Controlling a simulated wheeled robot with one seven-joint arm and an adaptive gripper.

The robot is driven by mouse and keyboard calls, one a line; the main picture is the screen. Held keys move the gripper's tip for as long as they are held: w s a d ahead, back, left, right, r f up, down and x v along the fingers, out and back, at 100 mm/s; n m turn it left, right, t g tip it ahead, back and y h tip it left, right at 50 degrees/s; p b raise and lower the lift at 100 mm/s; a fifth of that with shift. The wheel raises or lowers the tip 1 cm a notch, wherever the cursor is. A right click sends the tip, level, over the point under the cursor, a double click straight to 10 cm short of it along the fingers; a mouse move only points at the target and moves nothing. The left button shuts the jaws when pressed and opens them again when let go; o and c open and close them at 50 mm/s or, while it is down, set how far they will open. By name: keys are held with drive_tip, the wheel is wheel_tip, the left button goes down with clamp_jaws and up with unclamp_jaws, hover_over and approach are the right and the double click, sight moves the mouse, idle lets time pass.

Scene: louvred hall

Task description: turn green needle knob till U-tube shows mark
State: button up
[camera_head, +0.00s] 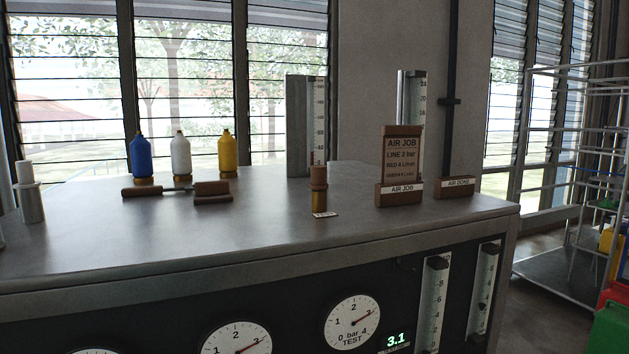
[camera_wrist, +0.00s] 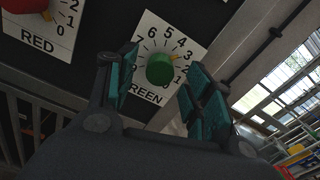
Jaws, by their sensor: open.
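The green knob (camera_wrist: 160,69) sits on a white dial plate (camera_wrist: 185,39) marked with numbers and the word GREEN, on a dark panel in the wrist view. A small orange pointer shows at the knob's upper right, near the lower numbers. My gripper (camera_wrist: 158,78) is open, its teal-padded fingers on either side of the knob's lower part in the picture; I cannot tell the gap in depth. In the head view, two scaled tubes stand at the back of the bench, a grey-backed one (camera_head: 307,125) and another (camera_head: 413,97); I cannot tell which is the U-tube. The knob is not visible there.
A red knob (camera_wrist: 25,4) on a plate marked RED is at the wrist view's upper left. The bench (camera_head: 130,230) carries an AIR JOB board (camera_head: 402,153), an AIR DONE block (camera_head: 454,187) and coloured bottles (camera_head: 181,155). Gauges (camera_head: 352,322) and upright flow scales (camera_head: 433,300) are on its front.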

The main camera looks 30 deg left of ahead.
drive_tip(key=shift+p+v, duration=0.3)
drive_tip(key=shift+v, duration=1.8)
drive_tip(key=v, duration=1.2)
